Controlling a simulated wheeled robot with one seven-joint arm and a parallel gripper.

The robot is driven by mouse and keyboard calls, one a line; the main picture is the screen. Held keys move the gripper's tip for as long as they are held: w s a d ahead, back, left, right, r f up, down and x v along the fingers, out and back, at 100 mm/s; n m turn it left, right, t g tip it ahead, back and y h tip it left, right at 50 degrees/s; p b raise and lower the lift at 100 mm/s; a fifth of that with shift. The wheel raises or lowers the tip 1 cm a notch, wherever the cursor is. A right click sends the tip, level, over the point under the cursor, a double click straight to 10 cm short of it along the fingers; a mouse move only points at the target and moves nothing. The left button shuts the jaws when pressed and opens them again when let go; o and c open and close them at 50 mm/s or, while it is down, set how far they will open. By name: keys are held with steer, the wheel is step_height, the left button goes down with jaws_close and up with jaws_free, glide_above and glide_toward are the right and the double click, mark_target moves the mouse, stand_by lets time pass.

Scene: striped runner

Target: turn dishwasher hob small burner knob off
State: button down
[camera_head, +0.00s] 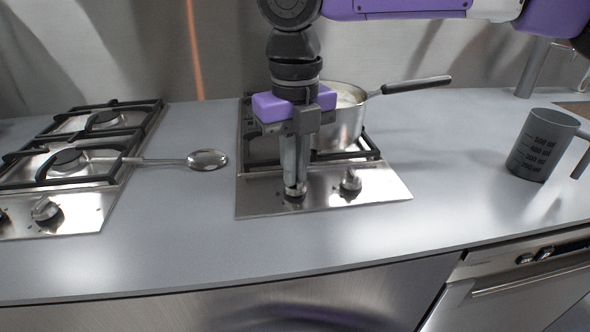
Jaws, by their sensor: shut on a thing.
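The right hob (325,197) has a steel front strip with two knobs. My gripper (295,188) points down at the left knob (294,198), with its fingers shut on it and hiding most of it. The right knob (350,182) stands free beside my fingers. A steel saucepan (348,122) with a dark handle sits on this hob behind my gripper. My gripper hides part of the burners, and no flame can be made out.
Another hob (75,160) with black grates stands at the left, with its own knob (45,210). A spoon (205,160) reaches from it onto the counter. A grey measuring cup (541,148) stands at the right. The front counter is clear.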

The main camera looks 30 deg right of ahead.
steer(key=shift+m+b, duration=0.35)
steer(key=shift+m, duration=1.35)
steer(key=c, duration=1.5)
jaws_free()
steer(key=shift+r, duration=0.1)
step_height(320, 180, up, 8)
steer(key=shift+f+p, duration=0.2)
steer(key=shift+p, duration=0.6)
